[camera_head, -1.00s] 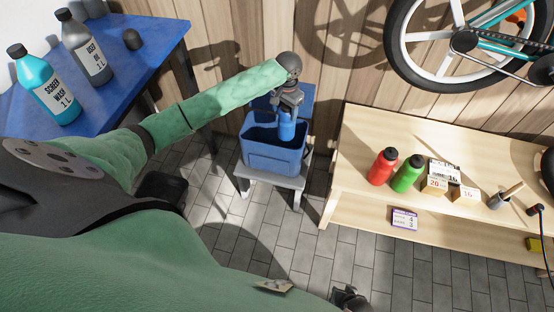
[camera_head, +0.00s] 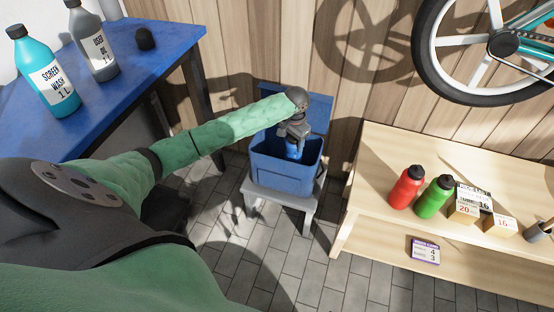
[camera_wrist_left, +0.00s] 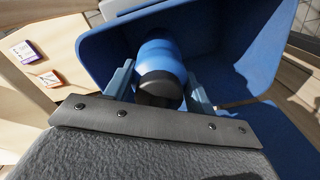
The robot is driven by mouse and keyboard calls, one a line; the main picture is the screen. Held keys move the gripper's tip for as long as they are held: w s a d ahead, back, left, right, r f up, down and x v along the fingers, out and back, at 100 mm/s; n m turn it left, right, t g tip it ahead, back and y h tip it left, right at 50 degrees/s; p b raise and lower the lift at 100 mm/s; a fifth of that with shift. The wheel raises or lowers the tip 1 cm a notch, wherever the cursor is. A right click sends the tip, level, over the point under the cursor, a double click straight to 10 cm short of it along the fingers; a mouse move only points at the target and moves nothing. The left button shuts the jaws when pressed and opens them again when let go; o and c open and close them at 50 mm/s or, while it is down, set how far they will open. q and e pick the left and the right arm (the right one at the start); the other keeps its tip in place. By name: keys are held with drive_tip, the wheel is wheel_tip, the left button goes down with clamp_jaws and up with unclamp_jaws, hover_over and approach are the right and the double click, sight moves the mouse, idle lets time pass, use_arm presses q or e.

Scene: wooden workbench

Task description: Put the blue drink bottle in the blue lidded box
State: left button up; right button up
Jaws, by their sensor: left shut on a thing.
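The blue drink bottle (camera_head: 293,148) is held upright in my left gripper (camera_head: 294,138). In the left wrist view the bottle (camera_wrist_left: 158,55) shows its dark cap between the two fingers of the gripper (camera_wrist_left: 160,82). The blue lidded box (camera_head: 280,181) stands on a small grey stool with its lid (camera_head: 298,106) open at the back. The bottle's lower part is inside the box opening, hidden by the front wall. I cannot tell whether it touches the floor of the box. The box wall (camera_wrist_left: 262,52) surrounds the bottle in the wrist view. My right gripper does not show.
A wooden bench (camera_head: 392,153) to the right holds a red bottle (camera_head: 406,187), a green bottle (camera_head: 434,197) and small boxes. A blue table (camera_head: 110,95) at left carries a screen wash bottle (camera_head: 45,75) and a used oil bottle (camera_head: 94,45). The stool (camera_head: 285,196) supports the box.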

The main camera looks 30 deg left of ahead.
use_arm(q)
drive_tip(key=a+f, duration=0.9)
drive_tip(key=shift+s+f+b, duration=0.15)
drive_tip(key=shift+s+b, duration=0.15)
drive_tip(key=shift+b, duration=0.1)
drive_tip(key=o, duration=1.5)
drive_tip(key=shift+f, duration=0.15)
drive_tip(key=shift+o, duration=0.2)
